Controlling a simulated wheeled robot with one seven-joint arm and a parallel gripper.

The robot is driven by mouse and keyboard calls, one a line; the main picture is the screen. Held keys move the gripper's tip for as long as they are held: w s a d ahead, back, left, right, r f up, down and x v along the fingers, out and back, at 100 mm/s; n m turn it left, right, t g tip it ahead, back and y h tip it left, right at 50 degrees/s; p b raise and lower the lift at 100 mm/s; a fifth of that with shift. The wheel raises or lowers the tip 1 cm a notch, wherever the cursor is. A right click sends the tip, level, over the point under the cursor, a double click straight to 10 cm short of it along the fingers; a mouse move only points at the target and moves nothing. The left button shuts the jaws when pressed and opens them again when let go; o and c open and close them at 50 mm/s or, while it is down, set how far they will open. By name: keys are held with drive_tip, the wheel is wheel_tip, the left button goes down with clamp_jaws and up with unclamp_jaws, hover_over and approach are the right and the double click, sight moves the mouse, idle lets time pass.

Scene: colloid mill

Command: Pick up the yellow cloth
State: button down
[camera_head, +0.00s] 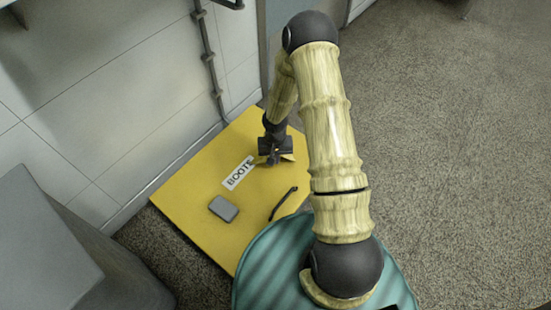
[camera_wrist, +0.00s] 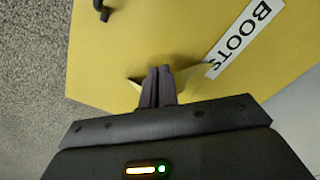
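The yellow cloth (camera_wrist: 193,82) shows in the wrist view as raised folds on both sides of my fingertips, close in colour to the yellow board under it. My gripper (camera_wrist: 158,72) has its two dark fingers nearly together, with the cloth pinched between them. In the head view my gripper (camera_head: 273,159) is low over the board, just right of the BOOTS label, and a bit of the cloth (camera_head: 289,156) shows beside it. The fingers and the gripper body hide much of the cloth.
The yellow board (camera_head: 185,195) lies on the speckled floor along the tiled wall. It bears a white BOOTS label (camera_head: 238,173), a grey rounded block (camera_head: 223,208) and a thin black bar (camera_head: 283,204). A grey cabinet (camera_head: 70,250) stands at lower left. Floor on the right is clear.

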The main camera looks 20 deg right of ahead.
drive_tip(key=shift+r+p, duration=1.55)
drive_tip(key=shift+r, duration=0.7)
wheel_tip(320, 180, up, 9)
drive_tip(key=p, duration=0.8)
